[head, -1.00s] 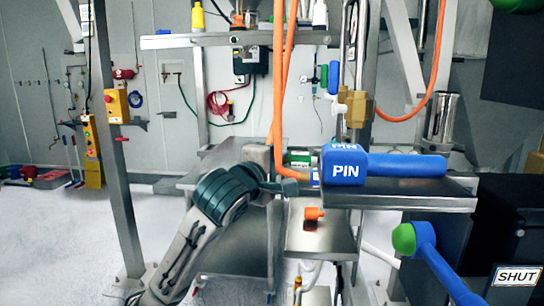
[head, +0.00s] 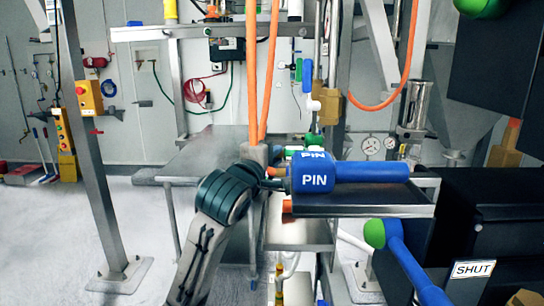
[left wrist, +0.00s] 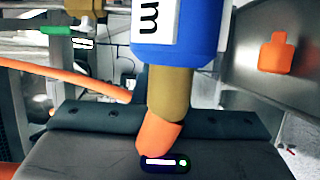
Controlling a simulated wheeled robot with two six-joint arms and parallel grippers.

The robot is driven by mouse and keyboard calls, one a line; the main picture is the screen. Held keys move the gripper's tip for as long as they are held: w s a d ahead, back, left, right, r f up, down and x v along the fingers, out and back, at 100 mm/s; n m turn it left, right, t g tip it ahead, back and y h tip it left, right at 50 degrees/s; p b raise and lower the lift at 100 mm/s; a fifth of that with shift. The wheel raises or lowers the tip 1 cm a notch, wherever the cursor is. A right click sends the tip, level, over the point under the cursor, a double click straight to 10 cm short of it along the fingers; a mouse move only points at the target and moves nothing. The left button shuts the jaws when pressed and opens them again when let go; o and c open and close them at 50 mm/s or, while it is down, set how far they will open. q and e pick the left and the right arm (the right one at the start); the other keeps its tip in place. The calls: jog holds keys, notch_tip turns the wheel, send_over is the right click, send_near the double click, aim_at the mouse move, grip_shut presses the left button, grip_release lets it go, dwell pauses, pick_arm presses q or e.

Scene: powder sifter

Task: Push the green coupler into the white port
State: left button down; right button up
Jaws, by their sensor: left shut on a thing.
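My left gripper (head: 281,179) is at the left end of a blue, thick-handled piece marked PIN (head: 340,173), which lies on a grey shelf. In the left wrist view my gripper (left wrist: 160,128) is shut at the orange tip (left wrist: 162,132) of a blue body (left wrist: 180,30) with a brown neck. A small green and white part (head: 293,153) shows behind the gripper, partly hidden; I cannot tell if it is the green coupler. A white fitting (head: 313,104) sits under a blue lever; I cannot tell if it is the white port. My right gripper is not in view.
A green knob on a blue bar (head: 374,233) juts out at lower right. A steel post (head: 85,160) stands at left.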

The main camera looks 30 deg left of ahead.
pick_arm(q)
jog(key=shift+w+d, duration=0.1)
jog(key=shift+d, duration=0.05)
dwell(0.3)
jog(key=c, duration=1.4)
grip_release()
jog(key=shift+o, duration=0.2)
jog(key=shift+w, duration=0.1)
